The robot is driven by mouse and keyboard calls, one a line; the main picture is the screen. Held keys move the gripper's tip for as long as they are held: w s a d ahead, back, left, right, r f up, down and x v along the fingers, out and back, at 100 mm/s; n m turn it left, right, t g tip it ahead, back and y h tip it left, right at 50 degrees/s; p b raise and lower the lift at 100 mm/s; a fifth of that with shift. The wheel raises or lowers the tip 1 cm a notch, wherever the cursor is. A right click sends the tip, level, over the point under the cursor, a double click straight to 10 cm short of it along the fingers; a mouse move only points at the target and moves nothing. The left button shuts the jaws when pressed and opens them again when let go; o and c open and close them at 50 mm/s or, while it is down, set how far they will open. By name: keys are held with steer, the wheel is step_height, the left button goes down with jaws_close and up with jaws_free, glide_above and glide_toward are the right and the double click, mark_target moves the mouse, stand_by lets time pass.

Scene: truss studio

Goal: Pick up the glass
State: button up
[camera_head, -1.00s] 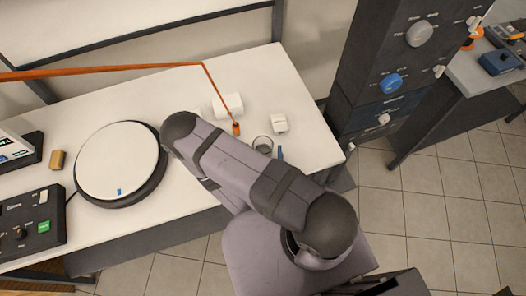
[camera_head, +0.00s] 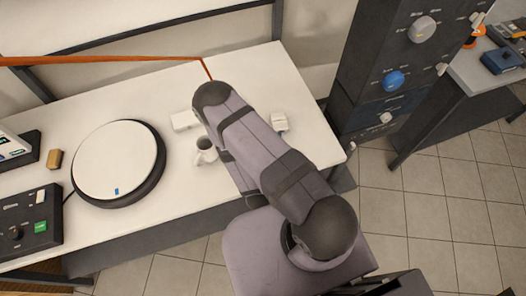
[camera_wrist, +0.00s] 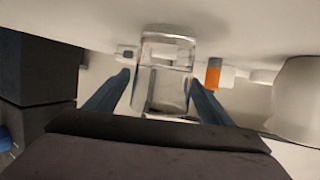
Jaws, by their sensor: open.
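The clear glass (camera_wrist: 163,78) shows in the middle of the wrist view, seen from close by. My gripper (camera_wrist: 160,82) is open, with one blue finger on each side of the glass. Gaps seem to show between fingertips and glass; contact cannot be told for sure. In the head view the glass and my gripper are hidden behind my arm.
A white mug (camera_head: 205,150) stands left of my arm, with a white block (camera_head: 184,121) behind it. Another white block (camera_head: 279,122) lies to the right. An orange piece (camera_wrist: 213,74) shows beside the glass. A round turntable (camera_head: 118,160) stands left on the white table (camera_head: 90,108).

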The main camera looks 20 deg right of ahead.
steer(key=shift+w+d+f, duration=0.1)
steer(key=shift+w, duration=0.2)
steer(key=c, duration=1.4)
steer(key=shift+r, duration=0.3)
steer(key=shift+r+p, duration=0.3)
steer(key=shift+r, duration=4.4)
